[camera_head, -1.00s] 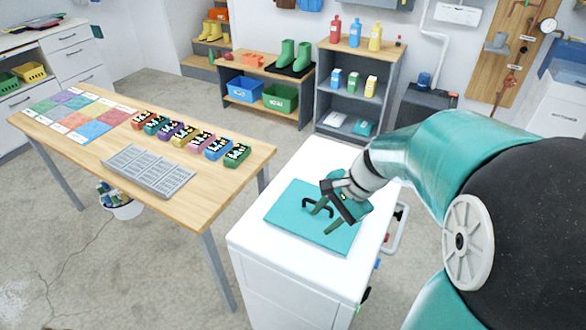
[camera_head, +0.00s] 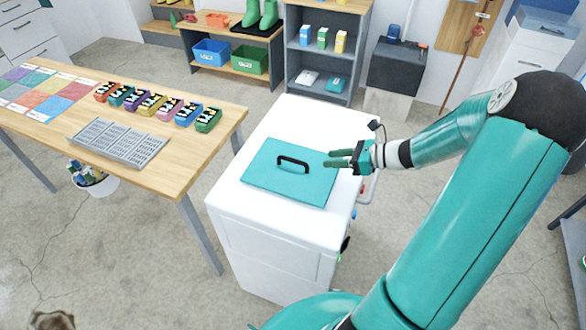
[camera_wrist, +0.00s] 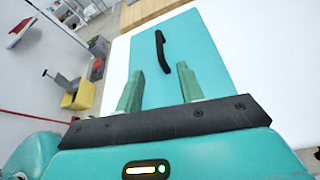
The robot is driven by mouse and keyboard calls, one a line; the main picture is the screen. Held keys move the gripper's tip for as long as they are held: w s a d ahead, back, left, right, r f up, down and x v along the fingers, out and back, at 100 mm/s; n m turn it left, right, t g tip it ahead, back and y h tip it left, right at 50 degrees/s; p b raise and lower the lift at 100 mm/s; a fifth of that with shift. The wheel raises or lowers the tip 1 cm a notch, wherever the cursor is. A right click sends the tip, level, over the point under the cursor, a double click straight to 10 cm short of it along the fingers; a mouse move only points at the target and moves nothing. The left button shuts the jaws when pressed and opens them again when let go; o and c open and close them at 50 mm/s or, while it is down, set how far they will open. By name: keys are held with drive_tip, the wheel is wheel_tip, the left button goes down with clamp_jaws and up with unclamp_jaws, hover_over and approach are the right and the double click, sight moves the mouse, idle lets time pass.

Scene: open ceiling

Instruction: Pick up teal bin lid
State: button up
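The teal bin lid (camera_head: 262,180) lies flat on top of a white cabinet (camera_head: 235,210), with a black arched handle (camera_head: 293,163) standing up in its middle. My gripper (camera_head: 332,160) is to the right of the handle, near the lid's right edge, with its green fingers pointing left toward the handle. In the wrist view, the lid (camera_wrist: 200,55) is ahead of the two fingers, and its black handle (camera_wrist: 162,52) lies beyond the gap between the fingertips (camera_wrist: 160,72). The fingers are apart with nothing between them.
A wooden table (camera_head: 180,172) at left holds a grey slotted tray (camera_head: 118,143), a row of colored small boxes (camera_head: 153,104) and a colored chart. Shelves with bins and bottles stand at the back. The white cabinet top around the lid is clear.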

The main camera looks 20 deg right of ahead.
sight(292, 159)
drive_tip(key=x, duration=1.3)
drive_tip(key=shift+w+a, duration=0.2)
drive_tip(key=shift+a, duration=0.05)
clamp_jaws()
